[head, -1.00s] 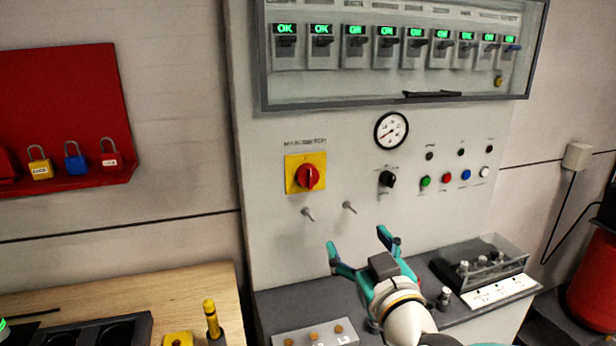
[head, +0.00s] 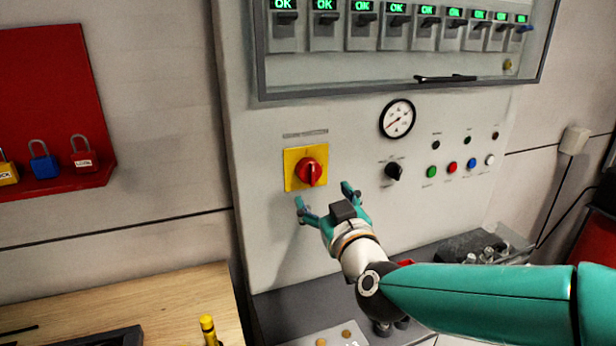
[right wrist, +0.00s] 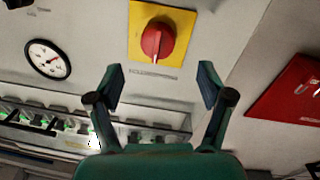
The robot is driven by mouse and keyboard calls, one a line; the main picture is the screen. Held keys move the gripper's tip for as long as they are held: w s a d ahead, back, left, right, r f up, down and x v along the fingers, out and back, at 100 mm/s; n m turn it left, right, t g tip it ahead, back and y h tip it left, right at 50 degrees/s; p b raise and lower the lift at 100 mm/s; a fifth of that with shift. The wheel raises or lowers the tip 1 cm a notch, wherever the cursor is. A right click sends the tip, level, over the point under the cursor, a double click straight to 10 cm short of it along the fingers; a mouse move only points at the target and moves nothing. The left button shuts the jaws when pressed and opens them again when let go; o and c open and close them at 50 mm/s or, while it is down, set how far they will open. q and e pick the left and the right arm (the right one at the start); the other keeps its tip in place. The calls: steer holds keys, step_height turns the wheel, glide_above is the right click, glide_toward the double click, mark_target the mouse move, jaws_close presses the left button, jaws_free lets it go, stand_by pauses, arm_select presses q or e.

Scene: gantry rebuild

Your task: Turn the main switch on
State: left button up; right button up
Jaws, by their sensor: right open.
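The main switch (head: 311,172) is a red rotary knob on a yellow square plate (head: 292,158) on the grey panel. Its handle stands roughly upright in the head view. My right gripper (head: 325,195) is open and empty, just below the switch and apart from it. In the right wrist view the red knob (right wrist: 157,40) shows beyond and between the two open fingertips (right wrist: 160,85). My left gripper is not in view.
A black selector (head: 394,172), a gauge (head: 397,118) and coloured buttons (head: 452,167) are right of the switch. A glazed breaker box (head: 380,85) is above. A red padlock board (head: 60,100) hangs left. A wooden bench (head: 150,305) is below left.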

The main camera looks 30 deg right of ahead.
mark_target(312, 179)
steer(key=p+x, duration=0.1)
steer(key=x, duration=0.8)
steer(key=shift+w+d+p, duration=0.1)
steer(key=shift+p, duration=0.2)
steer(key=c, duration=1.1)
steer(key=shift+c, duration=0.2)
